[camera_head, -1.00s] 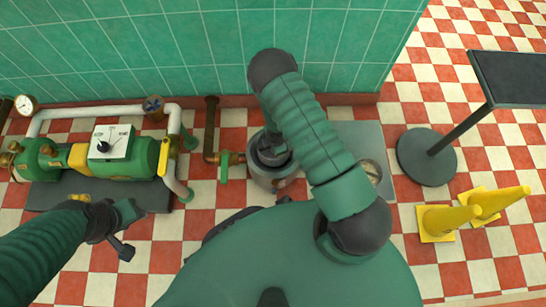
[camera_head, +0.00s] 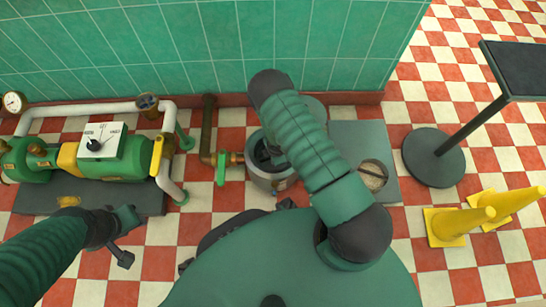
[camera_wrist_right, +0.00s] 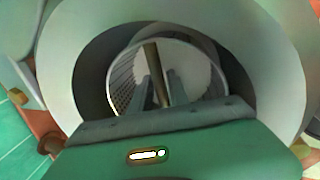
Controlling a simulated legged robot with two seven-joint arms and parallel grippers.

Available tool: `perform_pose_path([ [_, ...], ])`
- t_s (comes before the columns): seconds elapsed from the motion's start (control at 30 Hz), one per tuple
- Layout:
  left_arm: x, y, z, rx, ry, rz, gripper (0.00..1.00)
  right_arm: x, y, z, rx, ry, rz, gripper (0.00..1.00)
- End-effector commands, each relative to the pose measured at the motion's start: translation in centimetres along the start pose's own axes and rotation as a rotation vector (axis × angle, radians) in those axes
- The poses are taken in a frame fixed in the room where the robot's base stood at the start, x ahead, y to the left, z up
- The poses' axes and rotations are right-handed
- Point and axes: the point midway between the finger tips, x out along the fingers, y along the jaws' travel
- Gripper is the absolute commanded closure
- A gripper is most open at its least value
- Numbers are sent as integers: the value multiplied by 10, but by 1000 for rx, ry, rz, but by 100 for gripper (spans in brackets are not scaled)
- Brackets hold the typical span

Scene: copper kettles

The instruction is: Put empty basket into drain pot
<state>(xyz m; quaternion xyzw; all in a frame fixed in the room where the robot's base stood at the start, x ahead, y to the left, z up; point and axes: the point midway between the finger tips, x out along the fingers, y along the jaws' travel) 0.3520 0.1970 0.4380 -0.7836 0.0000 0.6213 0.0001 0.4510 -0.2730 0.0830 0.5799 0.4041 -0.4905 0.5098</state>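The drain pot (camera_head: 271,183) is a round grey metal pot on the floor by the tiled wall, joined to a pipe with a green valve. My right arm reaches over it, and its gripper points down into the pot. In the right wrist view a round, perforated metal basket (camera_wrist_right: 203,76) sits inside a wider grey rim, with a brown bar (camera_wrist_right: 151,58) across it. My right gripper's grey fingers (camera_wrist_right: 160,82) lie on either side of this bar; whether they press on it is unclear. My left gripper (camera_head: 128,238) is open and empty at the left.
A green pump (camera_head: 122,165) with a dial box and white pipes stands at the left. Right of the pot is a grey plate (camera_head: 350,140) with a round opening holding beige matter (camera_head: 372,175). A black stand (camera_head: 433,160) and yellow cones (camera_head: 450,226) are farther right.

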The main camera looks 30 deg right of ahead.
Motion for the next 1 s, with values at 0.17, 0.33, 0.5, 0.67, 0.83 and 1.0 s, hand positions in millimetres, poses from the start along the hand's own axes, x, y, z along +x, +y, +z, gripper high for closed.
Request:
perform_pose_path([
  [0.17, 0, 0, 0, 0, 0, 0, 64, 0, -2, 0, 0, -1, -4, 67],
  [0.33, -2, 0, 0, 0, 0, 0, 64, -3, -2, 0, 0, -1, -5, 67],
  [0.5, -26, 0, -6, 0, 0, 0, 64, -36, 1, 0, -1, 0, -3, 67],
  [0.67, -53, 0, -13, 0, 0, 0, 64, -82, 1, 0, 0, -1, -2, 67],
  [0.83, -70, 0, -17, 0, 0, 0, 64, -114, 1, 0, 0, -1, -2, 67],
  [1.0, -74, 0, -17, 0, 0, 0, 64, -132, 6, -1, 30, -4, 5, 67],
])
